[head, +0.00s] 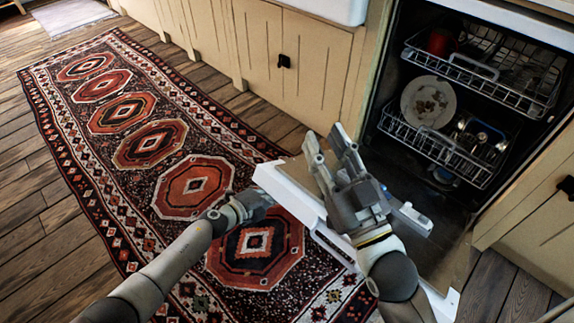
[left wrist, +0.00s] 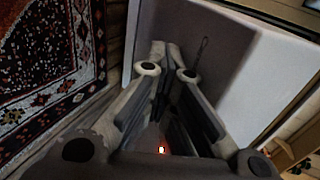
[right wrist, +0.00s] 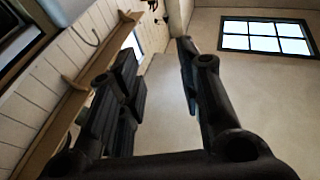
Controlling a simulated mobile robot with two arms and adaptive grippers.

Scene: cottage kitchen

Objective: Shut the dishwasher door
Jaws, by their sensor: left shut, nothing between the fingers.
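The dishwasher (head: 395,150) stands open at the right of the head view. Its white-edged door (head: 290,196) is folded down and out over the rug; its exact tilt is hard to tell. My left gripper (head: 262,198) is shut and empty at the door's outer left edge. In the left wrist view, the fingers (left wrist: 168,58) point at a white door panel (left wrist: 240,60); contact is unclear. My right gripper (head: 330,142) is open and empty, fingers pointing up. It appears above the door and hides part of it. The right wrist view shows its spread fingers (right wrist: 158,52).
The upper rack (head: 485,75) and lower rack (head: 435,145) sit inside the dishwasher, with a plate (head: 428,102) and other dishes. Cream cabinets (head: 310,60) flank it. A patterned rug (head: 150,145) covers the open floor at left.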

